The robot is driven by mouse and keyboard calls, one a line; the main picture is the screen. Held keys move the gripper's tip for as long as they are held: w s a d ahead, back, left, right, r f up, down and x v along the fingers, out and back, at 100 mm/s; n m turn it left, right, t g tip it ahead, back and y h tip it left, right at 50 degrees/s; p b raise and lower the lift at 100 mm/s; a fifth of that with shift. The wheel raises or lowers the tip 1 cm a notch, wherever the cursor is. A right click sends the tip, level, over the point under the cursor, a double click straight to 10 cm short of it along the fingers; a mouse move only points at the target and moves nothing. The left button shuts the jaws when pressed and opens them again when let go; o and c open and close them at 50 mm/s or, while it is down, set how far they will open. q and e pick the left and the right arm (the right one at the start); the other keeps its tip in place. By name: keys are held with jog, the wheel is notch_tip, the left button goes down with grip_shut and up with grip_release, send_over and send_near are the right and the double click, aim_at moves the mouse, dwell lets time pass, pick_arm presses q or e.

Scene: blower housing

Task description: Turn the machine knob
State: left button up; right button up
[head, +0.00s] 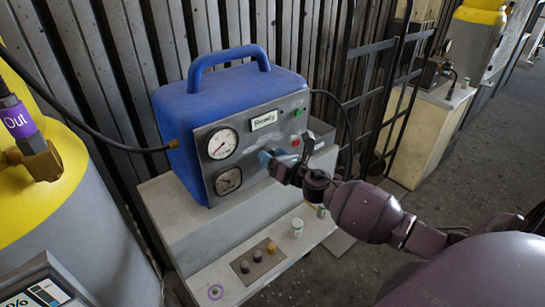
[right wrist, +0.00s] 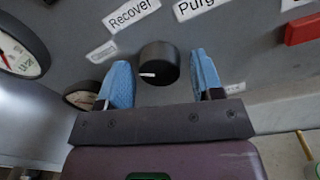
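The blue machine (head: 225,95) stands on a grey stand, with a grey front panel bearing gauges, a "Ready" display (head: 264,120) and small buttons. The black knob (right wrist: 158,63) with a white pointer mark shows in the right wrist view, below the labels "Recover" and "Purge". My right gripper (right wrist: 160,80) is open, its blue fingertips on either side of the knob with gaps visible. In the head view my right gripper (head: 273,160) is at the panel's lower right and hides the knob. My left gripper is not in view.
Two gauges (head: 222,143) sit at the panel's left, and a red button (right wrist: 302,29) is at the right in the wrist view. Small bottles and knobs (head: 257,256) stand on the low ledge. A yellow-topped tank (head: 38,190) is at left; a black metal rack (head: 375,85) stands behind.

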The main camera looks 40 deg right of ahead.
jog(key=c, duration=0.7)
jog(key=shift+m, duration=0.3)
jog(key=shift+f+m+t+h+p, duration=0.3)
jog(key=shift+m+p, duration=1.3)
jog(key=shift+m, duration=4.55)
jog(key=shift+r+m+t+h+p, duration=0.15)
jog(key=shift+m+h+p, duration=0.9)
jog(key=shift+m, duration=5.1)
jog(key=shift+a+y+p, duration=0.1)
jog(key=shift+y+p, duration=0.45)
jog(key=shift+p, duration=0.05)
